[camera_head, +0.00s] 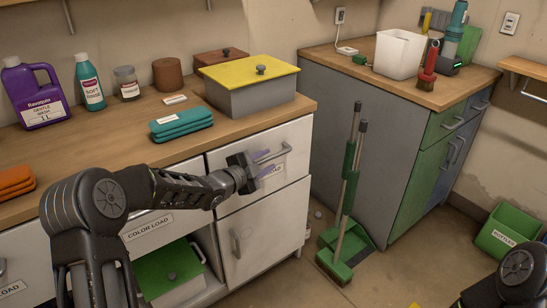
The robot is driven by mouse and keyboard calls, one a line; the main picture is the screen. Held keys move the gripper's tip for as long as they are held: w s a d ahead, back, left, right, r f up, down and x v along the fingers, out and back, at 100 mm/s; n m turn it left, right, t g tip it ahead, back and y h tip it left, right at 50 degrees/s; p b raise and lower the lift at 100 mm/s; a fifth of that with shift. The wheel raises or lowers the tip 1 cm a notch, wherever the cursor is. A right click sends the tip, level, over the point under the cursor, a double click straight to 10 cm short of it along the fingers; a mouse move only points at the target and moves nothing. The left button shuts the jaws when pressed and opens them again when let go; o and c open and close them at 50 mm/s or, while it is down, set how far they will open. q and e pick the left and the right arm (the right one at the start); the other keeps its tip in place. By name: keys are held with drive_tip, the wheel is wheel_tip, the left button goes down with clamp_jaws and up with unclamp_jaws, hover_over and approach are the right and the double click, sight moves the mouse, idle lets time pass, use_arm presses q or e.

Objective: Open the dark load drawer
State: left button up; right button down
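The drawer (299,133) under the counter's right end is white and looks shut. My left gripper (266,169) is in front of this drawer, at and just below the left part of the handle. Its two purple fingers look apart, with nothing clearly between them. I cannot tell whether they touch the handle. My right arm shows at the lower right corner, but its gripper is out of view.
Left of this drawer is another drawer labelled "COLOR LOAD" (148,228), partly behind my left arm. Below is a white cabinet door (262,235) with a handle. A green broom and dustpan (345,245) stand right of the cabinet. A yellow-lidded box (250,78) and teal cloths (181,125) are on the counter.

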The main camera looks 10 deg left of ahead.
sight(269, 159)
use_arm(q)
drive_tip(key=x, duration=0.4)
drive_tip(key=shift+w+d, duration=0.1)
drive_tip(key=shift+w, duration=0.1)
drive_tip(key=shift+c, duration=0.3)
clamp_jaws()
drive_tip(key=shift+f, duration=0.1)
idle(0.9)
